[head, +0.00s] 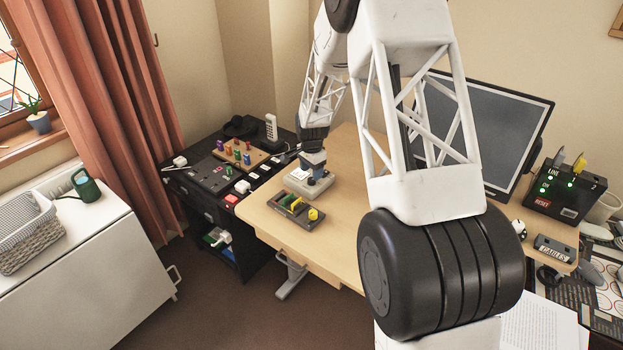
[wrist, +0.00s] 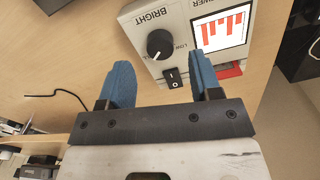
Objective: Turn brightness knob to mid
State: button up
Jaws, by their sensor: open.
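The brightness knob (wrist: 160,44) is a round black dial with a white pointer line, on a pale panel marked BRIGHT. The wrist view shows a LOW mark at its right, and the pointer appears aimed toward the lower left. My gripper (wrist: 165,82) has two blue fingers standing wide apart with nothing between them. The knob lies beyond the fingertips, apart from them. A black rocker switch (wrist: 172,77) sits just below the knob on the same panel. In the head view the pale control box (head: 308,183) stands on the desk under my gripper (head: 313,168), which hides part of it.
A display with red bars (wrist: 221,29) is beside the knob. In the head view a dark tray (head: 290,212) with coloured items sits in front of the box. A monitor (head: 490,125) stands at the right. Bare desk (head: 345,165) lies right of the box.

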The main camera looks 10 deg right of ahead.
jog(key=shift+f, duration=1.9)
jog(key=c, duration=0.9)
jog(key=shift+c, duration=0.2)
jog(key=shift+n, duration=0.4)
jog(key=n, duration=0.9)
